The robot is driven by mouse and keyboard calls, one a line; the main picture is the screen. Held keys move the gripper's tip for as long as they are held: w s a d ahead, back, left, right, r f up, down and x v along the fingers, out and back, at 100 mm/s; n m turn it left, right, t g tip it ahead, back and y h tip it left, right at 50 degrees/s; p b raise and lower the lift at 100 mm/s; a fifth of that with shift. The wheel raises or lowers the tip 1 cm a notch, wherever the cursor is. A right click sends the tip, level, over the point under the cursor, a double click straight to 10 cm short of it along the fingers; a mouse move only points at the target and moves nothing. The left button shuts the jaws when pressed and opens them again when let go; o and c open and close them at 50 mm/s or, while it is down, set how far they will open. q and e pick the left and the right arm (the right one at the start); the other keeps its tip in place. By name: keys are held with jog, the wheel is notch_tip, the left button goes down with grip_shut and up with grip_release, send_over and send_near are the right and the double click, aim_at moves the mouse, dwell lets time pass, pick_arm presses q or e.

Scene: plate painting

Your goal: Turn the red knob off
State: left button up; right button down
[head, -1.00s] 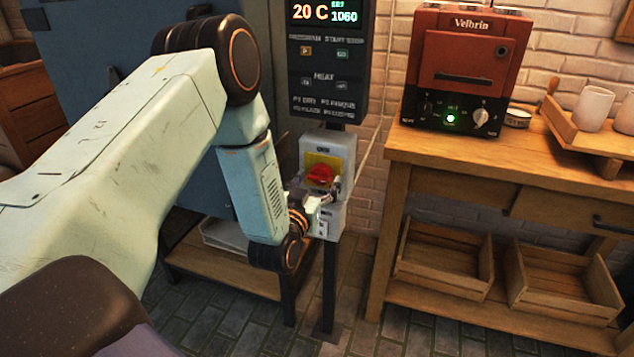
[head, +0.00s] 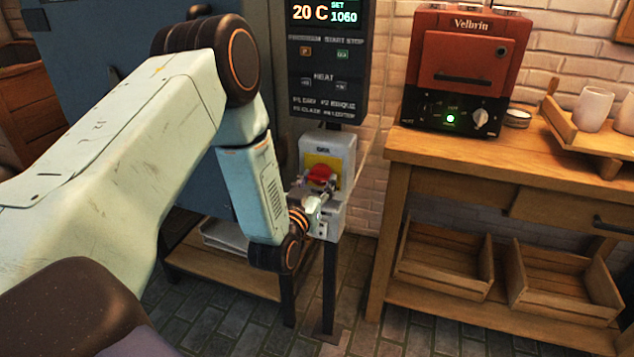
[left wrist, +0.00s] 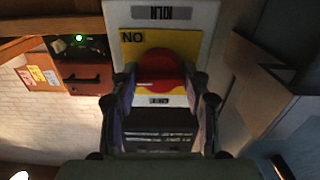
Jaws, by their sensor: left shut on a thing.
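The red knob (head: 321,174) sits on a yellow plate on the grey switch box (head: 340,149) in the head view. In the left wrist view the red knob (left wrist: 160,72) is seen upside down or turned with its yellow plate (left wrist: 133,50) behind it. My left gripper (head: 319,182) is at the knob, with its fingers (left wrist: 160,82) on either side of it, shut on it. The fingers hide part of the knob's sides. My right gripper is not in view.
A dark control panel (head: 326,72) showing 20 C and 1060 is above the box. A large blue-grey cabinet (head: 90,55) stands behind my arm. On the right, a wooden table (head: 450,155) bears a red oven (head: 467,62) with a green light.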

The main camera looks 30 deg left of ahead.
pick_arm(q)
jog(key=n+b, duration=0.1)
jog(key=n, duration=0.3)
jog(key=shift+f+n, duration=0.1)
jog(key=shift+n, duration=0.2)
jog(key=n+b, duration=0.1)
jog(key=n, duration=0.3)
jog(key=shift+d+n+b, duration=0.1)
jog(key=shift+n+b, duration=0.2)
jog(key=shift+b, duration=0.1)
jog(key=n+b, duration=0.2)
jog(key=n, duration=0.2)
jog(key=shift+n+b, duration=0.95)
jog(key=shift+n, duration=1.05)
jog(key=o, duration=1.1)
jog(key=shift+r, duration=0.2)
